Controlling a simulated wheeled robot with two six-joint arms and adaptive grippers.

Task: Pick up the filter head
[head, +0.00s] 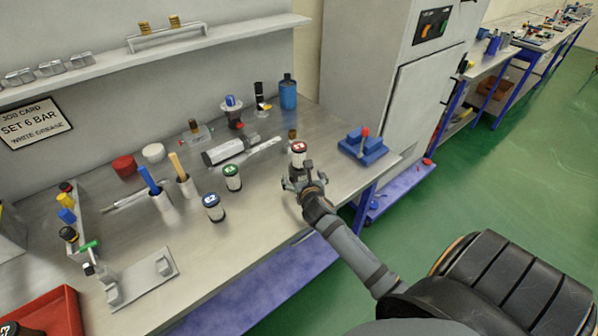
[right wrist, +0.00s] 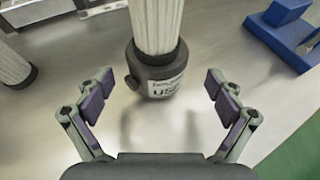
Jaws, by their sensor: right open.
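A red-topped canister (head: 298,152) stands upright near the front right of the bench, with a pale ribbed body. In the right wrist view its white ribbed body (right wrist: 157,22) rises from a dark grey collar (right wrist: 150,72) with a partly readable label. My right gripper (head: 303,183) is at this canister. Its fingers (right wrist: 157,92) are open, spread to either side and slightly short of the collar, with visible gaps. Which part is the filter head I cannot tell for sure; a dark fitting with a blue knob (head: 233,112) stands further back. My left gripper is out of view.
Green-topped (head: 232,178) and blue-topped (head: 213,207) canisters stand to the left. A blue block (head: 362,146) with a red-tipped piece is to the right. Tool cups (head: 164,206) and a metal plate fixture (head: 143,279) are further left.

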